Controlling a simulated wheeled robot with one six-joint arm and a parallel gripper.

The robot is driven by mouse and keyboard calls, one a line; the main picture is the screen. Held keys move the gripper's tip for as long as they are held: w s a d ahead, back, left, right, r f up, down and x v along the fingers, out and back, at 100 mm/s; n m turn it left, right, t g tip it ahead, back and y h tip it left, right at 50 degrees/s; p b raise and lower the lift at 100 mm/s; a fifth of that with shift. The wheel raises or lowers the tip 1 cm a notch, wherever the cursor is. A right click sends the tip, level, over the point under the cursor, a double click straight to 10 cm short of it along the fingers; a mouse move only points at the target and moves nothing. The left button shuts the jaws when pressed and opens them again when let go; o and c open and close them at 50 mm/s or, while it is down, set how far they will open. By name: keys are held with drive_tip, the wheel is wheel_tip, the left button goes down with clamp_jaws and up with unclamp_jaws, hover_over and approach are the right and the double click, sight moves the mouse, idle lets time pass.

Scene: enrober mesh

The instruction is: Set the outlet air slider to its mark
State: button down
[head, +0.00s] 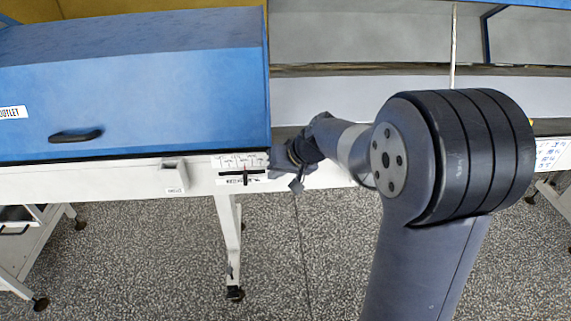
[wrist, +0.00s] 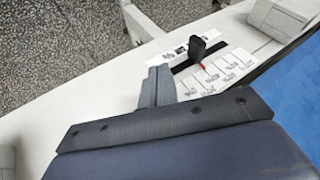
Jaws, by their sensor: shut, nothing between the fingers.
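The outlet air slider is a black upright lever (wrist: 205,46) in a dark straight slot on the white front rail. In the head view the slider (head: 246,176) sits under the right end of the blue hood. A small red mark shows at the lever's base, beside a row of white printed labels (wrist: 220,72). My gripper (wrist: 159,72) is shut and empty. In the wrist view its fingertips are left of the lever, with a gap between. In the head view my gripper (head: 296,185) is right of the slider. The label print is too small to read.
The blue hood (head: 150,95) with a black handle (head: 75,135) rises behind the rail. A small white box (head: 174,175) is fixed on the rail left of the slider. A white leg (head: 229,240) stands below. The speckled floor in front is clear.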

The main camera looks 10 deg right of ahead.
sight(247, 179)
drive_tip(key=a, duration=0.2)
drive_tip(key=a+f, duration=0.1)
drive_tip(key=shift+w+a+p, duration=0.3)
drive_tip(key=shift+w+p, duration=0.05)
drive_tip(key=shift+p, duration=0.05)
drive_tip(key=shift+a+f, duration=0.1)
drive_tip(key=shift+a, duration=0.5)
drive_tip(key=shift+a, duration=1)
drive_tip(key=shift+w+d, duration=0.1)
